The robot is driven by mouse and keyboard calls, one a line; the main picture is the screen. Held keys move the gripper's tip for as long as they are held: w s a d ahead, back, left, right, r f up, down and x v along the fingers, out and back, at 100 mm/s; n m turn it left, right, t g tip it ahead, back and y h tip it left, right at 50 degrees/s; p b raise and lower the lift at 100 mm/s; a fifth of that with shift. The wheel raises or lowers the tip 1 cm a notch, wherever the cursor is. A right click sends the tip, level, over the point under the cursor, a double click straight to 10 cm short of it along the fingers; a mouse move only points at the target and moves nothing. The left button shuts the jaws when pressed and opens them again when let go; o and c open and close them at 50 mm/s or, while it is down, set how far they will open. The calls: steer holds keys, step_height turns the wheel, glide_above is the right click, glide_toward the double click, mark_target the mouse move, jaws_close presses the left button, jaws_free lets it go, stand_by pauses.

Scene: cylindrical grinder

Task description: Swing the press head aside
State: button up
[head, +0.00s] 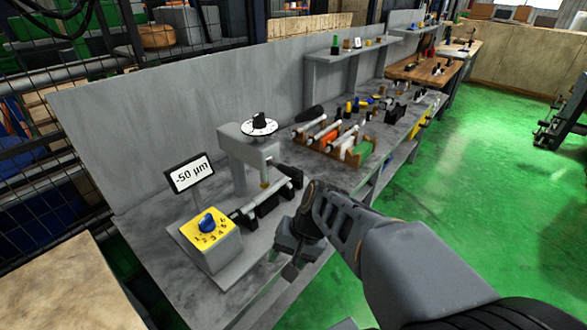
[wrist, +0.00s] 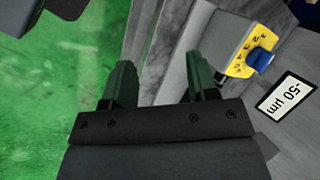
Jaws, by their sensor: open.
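The press head (head: 250,141) is a grey arm on a post, with a white dial and black knob (head: 259,123) on top. It reaches out over a dark shaft (head: 264,202) resting on black supports, with a small brass tip pointing down at it. My gripper (head: 284,262) is in front of the bench's near edge, below and to the right of the press head and apart from it. In the wrist view my gripper (wrist: 158,80) shows two green fingers spread apart with nothing between them. The press head is not clearly visible in the wrist view.
A yellow-topped box with a blue knob (head: 207,222) and a -50 µm display (head: 190,174) stand left of the press; both show in the wrist view. A wooden rack with rollers (head: 335,140) stands to the right. A grey panel (head: 150,125) backs the bench.

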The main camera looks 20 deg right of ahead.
steer(key=w+d+r+m+t+y, duration=0.1)
steer(key=w+d+m+t+y, duration=0.15)
steer(key=m+y, duration=0.35)
steer(key=m+t+h+p, duration=0.2)
steer(key=m+t+h, duration=0.1)
steer(key=m+t, duration=1.1)
glide_toward(301, 178)
steer(key=shift+m+g, duration=0.6)
steer(key=shift+g, duration=0.15)
steer(key=p+x, duration=0.1)
steer(key=x, duration=0.3)
steer(key=p+x, duration=0.1)
steer(key=x, duration=0.3)
steer(key=r+p+x, duration=0.1)
steer(key=x, duration=0.3)
steer(key=shift+d, duration=0.25)
steer(key=shift+c, duration=0.2)
jaws_close()
